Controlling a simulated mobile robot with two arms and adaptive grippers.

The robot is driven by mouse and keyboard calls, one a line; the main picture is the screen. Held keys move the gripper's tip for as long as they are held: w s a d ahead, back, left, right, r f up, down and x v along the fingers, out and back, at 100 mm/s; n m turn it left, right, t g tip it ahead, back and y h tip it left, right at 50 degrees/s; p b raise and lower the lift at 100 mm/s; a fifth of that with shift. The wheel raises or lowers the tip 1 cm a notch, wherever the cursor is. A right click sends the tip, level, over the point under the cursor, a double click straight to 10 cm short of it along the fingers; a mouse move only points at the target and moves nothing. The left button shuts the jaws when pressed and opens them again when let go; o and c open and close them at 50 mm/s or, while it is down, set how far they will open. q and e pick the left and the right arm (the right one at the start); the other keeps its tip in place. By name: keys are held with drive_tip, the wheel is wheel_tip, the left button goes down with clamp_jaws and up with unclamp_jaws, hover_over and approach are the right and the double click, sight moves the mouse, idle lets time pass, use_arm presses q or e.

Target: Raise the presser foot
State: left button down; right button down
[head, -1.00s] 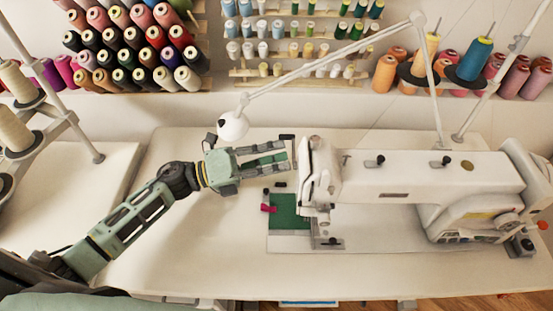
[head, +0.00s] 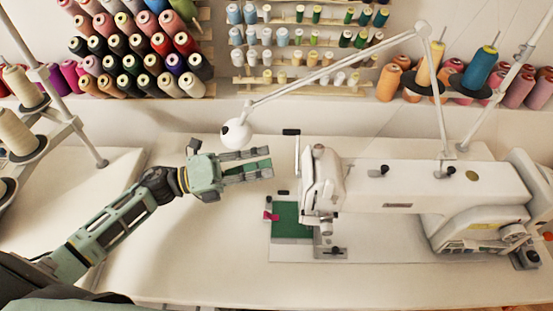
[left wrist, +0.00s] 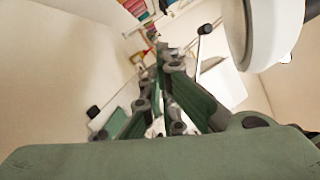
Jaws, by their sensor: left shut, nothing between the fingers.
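The white sewing machine (head: 400,187) stands on the right half of the table. Its needle head (head: 322,180) faces left. The small metal presser foot area (head: 326,232) is under the head, beside a green cloth piece (head: 287,220); the foot is too small to tell whether it is up or down. No presser foot lever can be made out clearly. My left gripper (head: 270,168) is shut and empty, left of the needle head with a gap between. In the left wrist view its fingers (left wrist: 170,70) point away from the camera.
A white lamp head (head: 236,134) hangs just above my left gripper, and it looms large in the left wrist view (left wrist: 275,30). A dark-topped thin piece (head: 291,132) stands behind the needle head. Thread racks line the back. The front left tabletop (head: 190,250) is clear.

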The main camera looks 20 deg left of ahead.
use_arm(q)
drive_tip(key=v, duration=0.7)
drive_tip(key=shift+a, duration=0.2)
drive_tip(key=shift+s, duration=0.1)
